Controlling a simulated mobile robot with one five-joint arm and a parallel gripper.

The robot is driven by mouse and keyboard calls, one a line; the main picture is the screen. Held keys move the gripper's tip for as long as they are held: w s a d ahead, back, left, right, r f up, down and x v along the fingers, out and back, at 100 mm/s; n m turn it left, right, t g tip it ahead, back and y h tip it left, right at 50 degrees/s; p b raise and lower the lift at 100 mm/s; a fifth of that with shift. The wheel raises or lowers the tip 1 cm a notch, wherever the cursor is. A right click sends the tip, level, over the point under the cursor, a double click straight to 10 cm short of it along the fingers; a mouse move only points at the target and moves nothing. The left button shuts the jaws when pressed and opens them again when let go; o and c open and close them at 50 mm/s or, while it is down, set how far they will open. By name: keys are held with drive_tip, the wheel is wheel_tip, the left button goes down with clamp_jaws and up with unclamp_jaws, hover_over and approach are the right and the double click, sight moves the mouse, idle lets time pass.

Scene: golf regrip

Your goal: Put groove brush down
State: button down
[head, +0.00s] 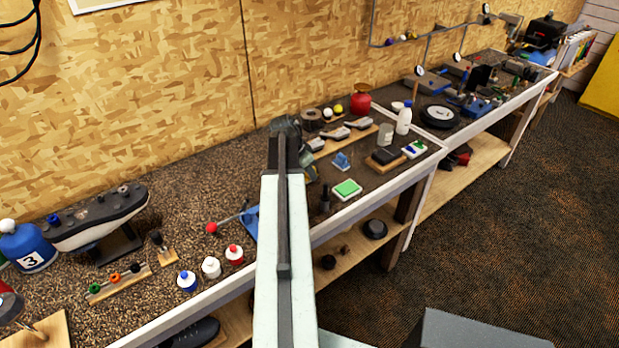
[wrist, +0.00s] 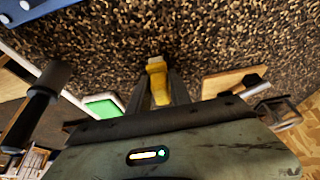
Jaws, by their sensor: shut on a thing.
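My gripper (wrist: 158,78) is shut on the groove brush (wrist: 157,82), a small yellow thing with a paler tip, in the middle of the wrist view. The brush sits between the two dark fingers, its tip pointing away from my wrist toward the speckled bench top (wrist: 190,35). I cannot tell whether the tip touches the bench. In the head view my own arm covers the brush and most of the gripper, over the bench by the back wall.
A green pad (head: 347,189) lies near the bench's front edge; it also shows in the wrist view (wrist: 103,107). A dark upright tool (head: 325,198) stands beside it. A wooden block (wrist: 233,83) is close right of the fingers. Small bottles (head: 211,267) stand left of my arm.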

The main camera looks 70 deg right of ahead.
drive_tip(key=shift+f, duration=0.1)
drive_tip(key=c, duration=1.2)
unclamp_jaws()
drive_tip(key=shift+a+r+p, duration=0.1)
drive_tip(key=shift+r+p, duration=0.4)
drive_tip(key=shift+r, duration=0.15)
drive_tip(key=p+v, duration=1)
drive_tip(key=v, duration=0.1)
drive_tip(key=shift+r, duration=0.1)
